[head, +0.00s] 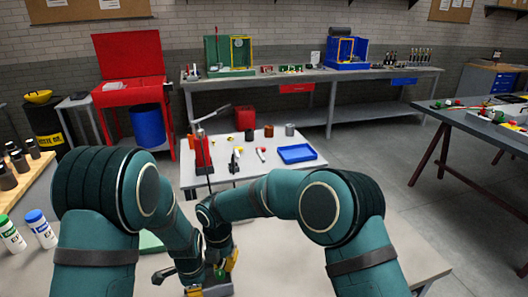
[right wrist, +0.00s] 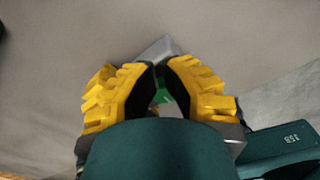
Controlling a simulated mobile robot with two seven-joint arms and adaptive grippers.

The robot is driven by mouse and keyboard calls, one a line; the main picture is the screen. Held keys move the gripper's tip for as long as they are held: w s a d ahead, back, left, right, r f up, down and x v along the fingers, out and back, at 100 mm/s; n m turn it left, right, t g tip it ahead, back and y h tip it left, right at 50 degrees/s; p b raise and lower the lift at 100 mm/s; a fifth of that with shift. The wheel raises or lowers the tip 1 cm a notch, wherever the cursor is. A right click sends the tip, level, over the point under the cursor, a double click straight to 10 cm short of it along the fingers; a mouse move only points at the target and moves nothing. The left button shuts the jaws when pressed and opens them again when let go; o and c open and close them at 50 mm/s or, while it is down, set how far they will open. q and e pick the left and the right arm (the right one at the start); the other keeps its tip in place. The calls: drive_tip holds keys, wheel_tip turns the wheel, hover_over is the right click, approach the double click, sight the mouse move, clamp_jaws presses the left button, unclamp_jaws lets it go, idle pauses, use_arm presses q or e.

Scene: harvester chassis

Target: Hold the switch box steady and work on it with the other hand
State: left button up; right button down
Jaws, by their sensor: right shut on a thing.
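The switch box seems to be the grey box low in the head view (head: 217,291), mostly covered by my arms and grippers. In the right wrist view, a grey edge of it (right wrist: 154,50) shows beyond the fingers. My right gripper (head: 213,272) reaches down over the box with yellow fingers. In the right wrist view, it (right wrist: 160,80) is shut on a small green part (right wrist: 162,95), mostly hidden between the fingertips. My left arm comes down beside the box, but its fingers cannot be told apart and their hold on the box is hidden.
The pale bench top (head: 310,245) is clear to the right of my arms. Bottles with green and blue caps stand at the left (head: 40,229). Beyond, a small table holds a blue tray (head: 297,153), a red upright stand (head: 203,154) and small parts.

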idle(0.3)
drive_tip(key=shift+w+r, duration=0.1)
drive_tip(key=shift+w, duration=0.25)
wheel_tip(320, 180, up, 6)
drive_tip(key=shift+f, duration=0.1)
idle(0.4)
use_arm(q)
drive_tip(key=o, duration=1.4)
use_arm(e)
drive_tip(key=shift+w, duration=0.1)
